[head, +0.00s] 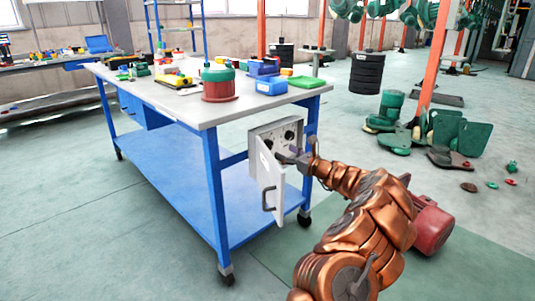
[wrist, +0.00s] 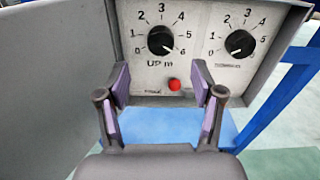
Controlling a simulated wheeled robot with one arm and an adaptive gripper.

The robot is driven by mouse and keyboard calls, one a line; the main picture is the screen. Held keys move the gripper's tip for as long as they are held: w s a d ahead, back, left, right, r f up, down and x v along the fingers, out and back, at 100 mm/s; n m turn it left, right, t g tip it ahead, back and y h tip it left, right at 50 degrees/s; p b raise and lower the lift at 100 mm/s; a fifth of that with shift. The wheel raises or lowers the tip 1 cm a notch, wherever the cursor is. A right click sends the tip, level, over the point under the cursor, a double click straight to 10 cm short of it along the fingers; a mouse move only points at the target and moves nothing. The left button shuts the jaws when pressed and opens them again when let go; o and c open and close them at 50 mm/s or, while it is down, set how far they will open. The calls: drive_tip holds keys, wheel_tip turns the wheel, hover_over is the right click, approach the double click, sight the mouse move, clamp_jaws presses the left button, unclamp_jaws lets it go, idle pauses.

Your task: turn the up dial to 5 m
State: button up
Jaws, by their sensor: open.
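The up dial (wrist: 161,40) is a black round knob on a pale panel, labelled UP m, with a printed scale from 0 to 6 around it. In the head view, my gripper (head: 294,155) is at the front of the control box (head: 268,129) under the table's right end. The arm partly hides the box front there.
A second black dial (wrist: 239,43) sits right of the up dial, and a red button (wrist: 174,85) is below. The box's door (head: 270,185) hangs open beside my gripper. A blue table leg (wrist: 275,100) stands at right. The workbench (head: 175,98) holds several parts.

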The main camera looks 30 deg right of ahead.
sight(270, 146)
drive_tip(key=x, duration=0.2)
drive_tip(key=b+x, duration=0.1)
drive_tip(key=x, duration=0.3)
drive_tip(key=shift+w+f+b, duration=0.15)
drive_tip(key=shift+f+b, duration=0.1)
drive_tip(key=shift+b, duration=0.1)
drive_tip(key=shift+x, duration=0.8)
drive_tip(key=shift+r, duration=0.15)
drive_tip(key=shift+c, duration=0.3)
drive_tip(key=c, duration=1.1)
